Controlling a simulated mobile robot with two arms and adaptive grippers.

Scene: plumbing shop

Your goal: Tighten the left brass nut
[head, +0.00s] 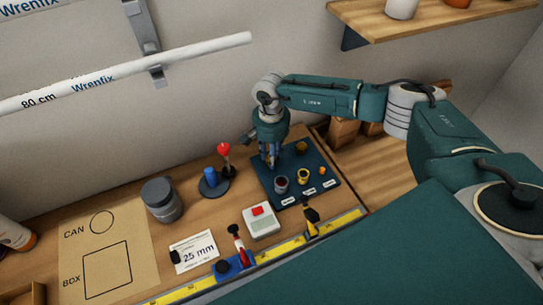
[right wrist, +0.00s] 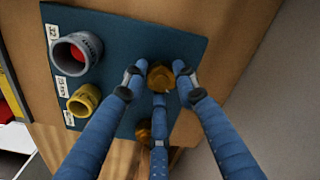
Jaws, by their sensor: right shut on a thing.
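My right gripper (head: 270,163) reaches down onto the dark teal board (head: 318,192) at its far left part. In the right wrist view its blue fingers (right wrist: 158,82) are closed around the left brass nut (right wrist: 161,76), with fingertips at its sides. In the head view the gripper hides this nut. A second brass nut (head: 301,147) stands to the right on the same board; in the right wrist view it (right wrist: 143,128) is partly behind a finger. My left gripper is not in view.
A grey fitting with a red inside (head: 281,185), a yellow fitting (head: 303,176) and a small orange one (head: 322,170) stand on the board's near side by white labels. A white device (head: 261,222), yellow level (head: 285,246) and grey can (head: 162,200) are nearby.

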